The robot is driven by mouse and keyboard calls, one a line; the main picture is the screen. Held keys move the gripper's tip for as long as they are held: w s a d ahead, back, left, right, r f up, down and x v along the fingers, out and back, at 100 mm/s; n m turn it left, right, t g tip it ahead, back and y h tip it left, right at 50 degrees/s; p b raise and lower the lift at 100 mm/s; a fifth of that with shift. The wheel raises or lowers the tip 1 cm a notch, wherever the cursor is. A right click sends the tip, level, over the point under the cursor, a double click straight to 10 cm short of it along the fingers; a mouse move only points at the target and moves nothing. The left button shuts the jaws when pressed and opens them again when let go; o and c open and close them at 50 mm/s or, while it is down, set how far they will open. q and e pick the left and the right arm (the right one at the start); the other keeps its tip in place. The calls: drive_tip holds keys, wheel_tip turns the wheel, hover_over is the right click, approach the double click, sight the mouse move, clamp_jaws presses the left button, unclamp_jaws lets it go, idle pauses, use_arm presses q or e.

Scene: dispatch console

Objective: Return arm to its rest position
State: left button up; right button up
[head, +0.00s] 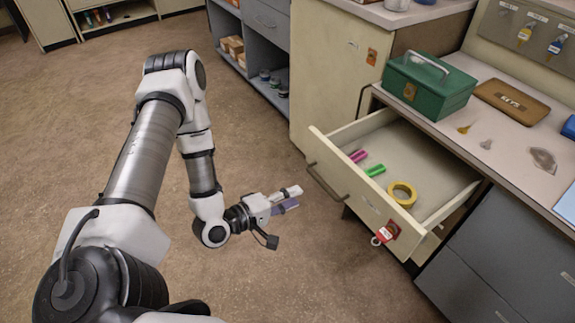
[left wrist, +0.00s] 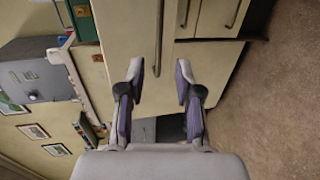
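My left arm (head: 140,150) reaches in from the lower left of the head view, bends at the elbow, and comes down to a low wrist. My left gripper (head: 297,198) points right, just left of the open drawer (head: 385,224) front and apart from it. In the left wrist view the gripper (left wrist: 159,72) shows two fingers spread apart with nothing between them, so it is open and empty. Pale cabinet fronts show beyond the fingers. My right gripper is in neither view.
The pulled-out drawer holds a yellow tape roll (head: 402,194), a green marker (head: 375,170) and pink markers (head: 358,155). A red padlock (head: 386,233) is at its front. A green box (head: 430,85) stands on the counter. The brown floor (head: 80,130) around the arm is clear.

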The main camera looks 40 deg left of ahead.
use_arm(q)
drive_tip(key=shift+s+a+r, duration=0.15)
drive_tip(key=shift+s, duration=0.45)
drive_tip(key=s+d+f+m+g, duration=0.4)
drive_tip(key=d+f+m+g, duration=0.3)
drive_tip(key=d, duration=0.4)
drive_tip(key=s+a+f+m+g+y, duration=0.3)
drive_tip(key=s+g, duration=0.1)
drive_tip(key=s, duration=0.3)
drive_tip(key=s+a+f+m+g+y, duration=0.2)
drive_tip(key=s+a+f+m+g, duration=0.15)
drive_tip(key=s, duration=0.35)
wheel_tip(320, 180, up, 15)
drive_tip(key=p, duration=1.5)
drive_tip(key=shift+d, duration=0.25)
